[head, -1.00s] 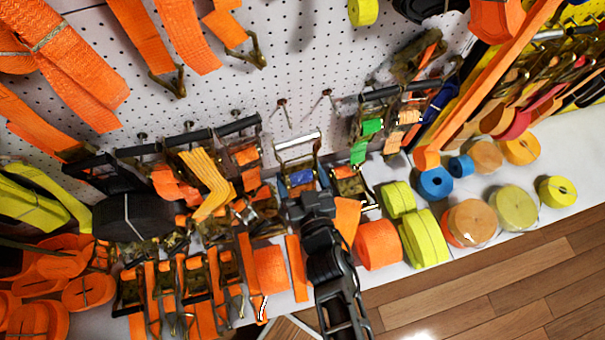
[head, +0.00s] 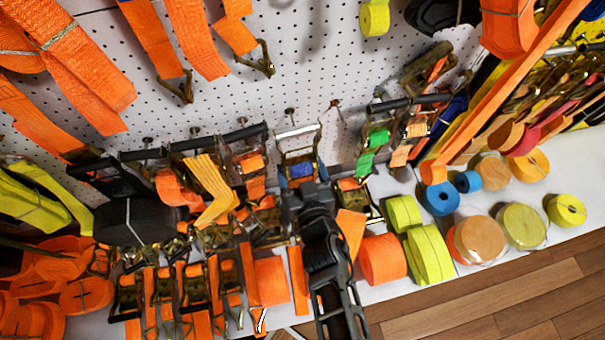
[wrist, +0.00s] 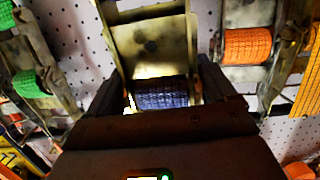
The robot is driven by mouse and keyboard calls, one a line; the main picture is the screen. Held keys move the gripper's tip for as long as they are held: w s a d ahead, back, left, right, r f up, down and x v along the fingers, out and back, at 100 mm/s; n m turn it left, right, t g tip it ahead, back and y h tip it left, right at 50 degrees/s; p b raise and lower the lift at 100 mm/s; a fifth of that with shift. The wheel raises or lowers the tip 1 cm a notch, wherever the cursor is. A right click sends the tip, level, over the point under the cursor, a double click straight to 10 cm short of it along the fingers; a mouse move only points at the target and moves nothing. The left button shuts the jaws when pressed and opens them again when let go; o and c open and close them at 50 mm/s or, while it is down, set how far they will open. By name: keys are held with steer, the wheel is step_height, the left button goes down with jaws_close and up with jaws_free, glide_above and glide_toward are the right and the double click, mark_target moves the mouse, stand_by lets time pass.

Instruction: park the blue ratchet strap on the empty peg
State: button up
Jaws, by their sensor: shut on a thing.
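The blue ratchet strap (head: 301,169) is a metal ratchet with a pale bar handle at its top and a dark blue webbing roll. My gripper (head: 306,190) is shut on it from below, and the ratchet stands upright in front of the pegboard. In the wrist view the blue roll (wrist: 166,94) sits between my jaws (wrist: 165,98), with the metal frame rising above. A bare peg (head: 290,113) shows just above the handle; I cannot tell whether they touch. Another bare peg (head: 335,104) is up and to the right.
An orange-webbing ratchet (head: 250,163) hangs close on the left. A green-webbing ratchet (head: 375,140) hangs to the right, beyond a narrow gap. Orange and yellow rolls (head: 382,259) stand on the white shelf below. The pegboard above the pegs (head: 315,60) is clear.

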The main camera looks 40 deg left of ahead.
steer(key=shift+r+x, duration=0.2)
steer(key=shift+x, duration=0.9)
steer(key=shift+w+a+f+b, duration=0.4)
steer(key=shift+f+b, duration=0.1)
steer(key=shift+b, duration=0.3)
steer(key=o, duration=1.7)
steer(key=shift+f, duration=0.1)
steer(key=shift+o, duration=0.2)
steer(key=shift+p+v, duration=1.15)
steer(key=shift+v, duration=2.75)
